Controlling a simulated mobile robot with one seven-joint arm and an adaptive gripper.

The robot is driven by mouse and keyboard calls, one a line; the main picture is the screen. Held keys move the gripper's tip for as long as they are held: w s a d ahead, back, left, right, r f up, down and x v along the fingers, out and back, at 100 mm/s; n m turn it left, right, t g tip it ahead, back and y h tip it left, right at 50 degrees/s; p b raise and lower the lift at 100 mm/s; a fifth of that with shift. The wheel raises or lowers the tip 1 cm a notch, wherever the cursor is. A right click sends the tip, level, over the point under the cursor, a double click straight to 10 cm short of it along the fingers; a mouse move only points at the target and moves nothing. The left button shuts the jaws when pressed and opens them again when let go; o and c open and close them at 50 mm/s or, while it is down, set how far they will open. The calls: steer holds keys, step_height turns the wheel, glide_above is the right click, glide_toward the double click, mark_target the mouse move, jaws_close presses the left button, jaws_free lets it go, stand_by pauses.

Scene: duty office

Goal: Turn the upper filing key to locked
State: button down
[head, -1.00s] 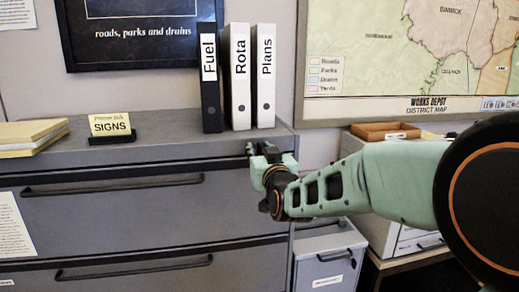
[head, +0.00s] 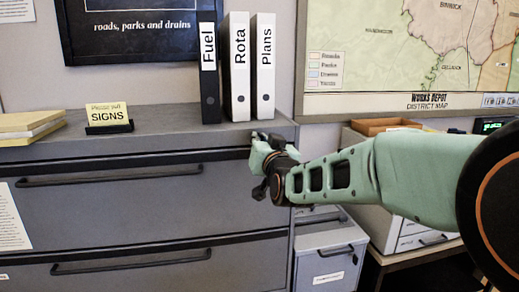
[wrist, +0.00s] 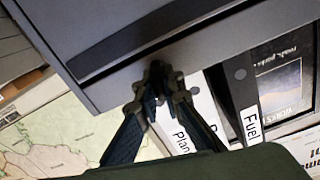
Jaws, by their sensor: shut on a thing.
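The grey filing cabinet (head: 110,215) fills the left of the head view, with two wide drawers showing. My gripper (head: 257,138) is at the upper right of its front, just below the top edge and right of the upper drawer handle (head: 110,176). In the wrist view my gripper (wrist: 158,72) has its fingertips close together against the cabinet front (wrist: 85,25). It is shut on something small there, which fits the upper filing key. The fingers hide the key, so its angle and the lock's marks cannot be read.
Binders labelled Fuel (head: 209,75), Rota (head: 237,70) and Plans (head: 263,70) stand on the cabinet top, close above my gripper. A SIGNS card (head: 108,115) and yellow folders (head: 30,124) are further left. A smaller grey cabinet (head: 328,255) stands lower right.

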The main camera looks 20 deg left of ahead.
steer(key=m+b, duration=0.1)
steer(key=b, duration=0.1)
steer(key=m+b, duration=0.3)
steer(key=b, duration=0.1)
steer(key=shift+d+f+m, duration=0.1)
steer(key=shift+f+m, duration=0.2)
steer(key=m+b, duration=0.4)
steer(key=b, duration=0.2)
steer(key=shift+m, duration=0.3)
steer(key=m+b, duration=0.2)
steer(key=m, duration=0.1)
steer(key=shift+w+r, duration=0.1)
steer(key=shift+r, duration=0.05)
steer(key=shift+m+b, duration=0.8)
steer(key=shift+m, duration=0.9)
steer(key=shift+d, duration=0.1)
steer(key=c, duration=2.1)
jaws_free()
